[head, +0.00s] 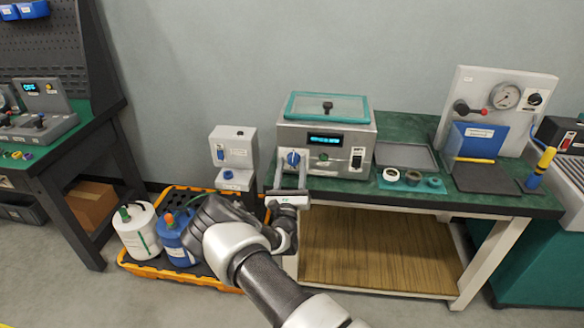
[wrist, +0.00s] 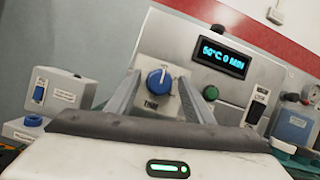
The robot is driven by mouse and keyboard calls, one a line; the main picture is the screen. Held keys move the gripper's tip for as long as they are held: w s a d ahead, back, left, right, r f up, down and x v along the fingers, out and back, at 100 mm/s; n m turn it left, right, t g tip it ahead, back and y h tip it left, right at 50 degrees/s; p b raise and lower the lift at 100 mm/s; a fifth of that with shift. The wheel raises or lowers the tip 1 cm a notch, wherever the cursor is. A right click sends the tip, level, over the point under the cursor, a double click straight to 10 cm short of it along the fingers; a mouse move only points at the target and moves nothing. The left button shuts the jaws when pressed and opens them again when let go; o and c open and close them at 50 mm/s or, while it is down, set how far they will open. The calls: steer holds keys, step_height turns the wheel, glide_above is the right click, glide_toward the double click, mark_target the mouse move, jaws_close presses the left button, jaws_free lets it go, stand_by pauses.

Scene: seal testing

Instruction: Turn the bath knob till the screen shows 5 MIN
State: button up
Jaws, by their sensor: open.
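The bath (head: 326,135) is a silver box with a teal-rimmed lid on the green bench. Its blue knob (wrist: 159,80), marked TIMER below, sits on the front panel; it also shows in the head view (head: 293,157). My gripper (wrist: 158,92) is open, with one finger on each side of the knob in the wrist view. The fingers look apart from the knob; how far their tips are from the panel is unclear. In the head view my gripper (head: 288,178) is in front of the bath's left side.
A green button (wrist: 208,93) and a black switch (wrist: 257,106) are right of the knob. A small white dispenser (head: 234,150) stands left of the bath. Rings (head: 412,178) and a grey tray (head: 405,156) lie to the right. An orange crate with bottles (head: 150,268) is on the floor.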

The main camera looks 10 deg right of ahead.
steer(key=c, duration=1)
steer(key=shift+o, duration=0.2)
